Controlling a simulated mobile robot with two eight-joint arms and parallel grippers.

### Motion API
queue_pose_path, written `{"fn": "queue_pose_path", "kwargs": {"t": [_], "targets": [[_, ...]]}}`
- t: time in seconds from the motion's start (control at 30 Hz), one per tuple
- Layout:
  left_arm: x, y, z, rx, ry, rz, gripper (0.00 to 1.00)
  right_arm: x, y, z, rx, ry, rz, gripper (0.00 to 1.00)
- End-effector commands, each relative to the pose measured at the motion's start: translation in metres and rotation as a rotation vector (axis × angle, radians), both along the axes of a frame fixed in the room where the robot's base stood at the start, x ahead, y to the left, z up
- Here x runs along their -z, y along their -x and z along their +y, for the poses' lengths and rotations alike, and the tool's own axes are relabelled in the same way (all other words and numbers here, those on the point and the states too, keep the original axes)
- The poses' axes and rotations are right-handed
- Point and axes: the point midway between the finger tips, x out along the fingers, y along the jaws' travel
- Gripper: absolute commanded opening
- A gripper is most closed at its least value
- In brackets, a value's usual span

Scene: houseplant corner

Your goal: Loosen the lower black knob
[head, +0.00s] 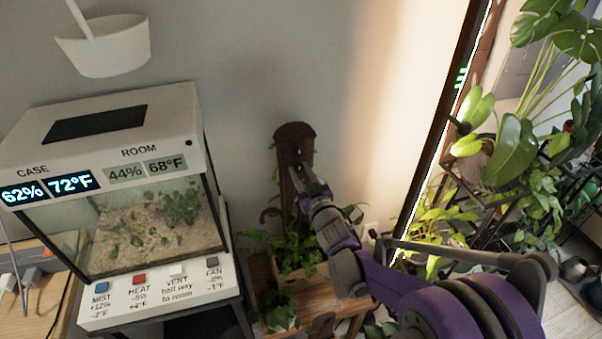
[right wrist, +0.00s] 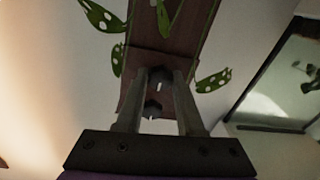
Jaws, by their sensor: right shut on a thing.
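A brown wooden plant support (head: 294,134) with a rounded top stands against the wall in the head view, leaves around its lower part. Its wood also shows in the right wrist view (right wrist: 187,40). Two black knobs sit on it there. My right gripper (head: 307,167) reaches it from the lower right. In the right wrist view its fingers (right wrist: 162,76) are closed around the lower black knob (right wrist: 159,75), which lies toward the leafy end. The upper black knob (right wrist: 152,108) lies between the fingers, nearer the palm in the picture. My left gripper is out of view.
A glass terrarium (head: 150,235) with a white lid and control buttons stands at the left. A white hanging pot (head: 103,47) is above it. A planter box (head: 300,272) sits below the support. Leafy plants (head: 512,150) on a dark rack fill the right.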

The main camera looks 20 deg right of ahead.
Motion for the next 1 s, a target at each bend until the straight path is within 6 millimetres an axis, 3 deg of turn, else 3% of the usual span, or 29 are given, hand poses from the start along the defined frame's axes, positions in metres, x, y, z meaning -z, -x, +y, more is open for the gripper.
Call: {"fn": "queue_pose_path", "kwargs": {"t": [0.6, 0.63, 0.7, 0.8, 1.0], "targets": [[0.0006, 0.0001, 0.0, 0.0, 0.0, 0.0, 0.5, -0.0005, -0.0001, 0.0003, -0.001, 0.041, -0.003, 0.0], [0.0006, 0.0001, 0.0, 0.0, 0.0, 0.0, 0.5, -0.0005, -0.0001, 0.0003, -0.001, 0.041, -0.003, 0.4], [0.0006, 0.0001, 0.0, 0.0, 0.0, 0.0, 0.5, -0.0004, -0.0001, 0.0002, 0.0, 0.041, -0.002, 0.53], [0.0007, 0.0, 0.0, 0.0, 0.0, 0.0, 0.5, -0.0003, -0.0001, 0.0001, 0.0, 0.041, -0.002, 0.66], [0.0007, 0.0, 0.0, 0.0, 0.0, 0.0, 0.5, -0.0001, 0.0, 0.0, 0.0, 0.04, -0.002, 0.66]]}}
